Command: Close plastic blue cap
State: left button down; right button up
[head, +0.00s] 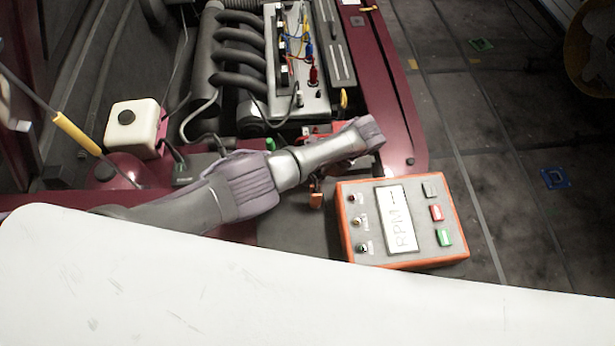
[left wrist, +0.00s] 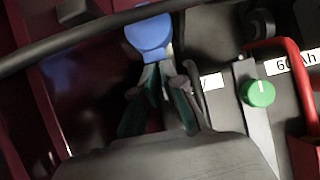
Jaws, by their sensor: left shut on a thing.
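The blue plastic cap (left wrist: 150,34) shows at the top middle of the left wrist view, with a rounded face and a narrower part toward my fingers. My left gripper (left wrist: 158,75) is shut on this narrower part, with its fingertips close together. What lies under the cap is hidden. In the head view my left arm reaches across from the left over the engine bay; its gripper and the blue cap are not visible there. My right gripper is in neither view.
An orange RPM box (head: 455,215) sits right of my arm. A white reservoir (head: 134,128) and a yellow-gripped rod (head: 77,134) are at left. The engine (head: 235,60) is behind.

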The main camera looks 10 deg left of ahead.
pick_arm(q)
jog(key=c, duration=1)
grip_release()
jog(key=shift+v, duration=3.7)
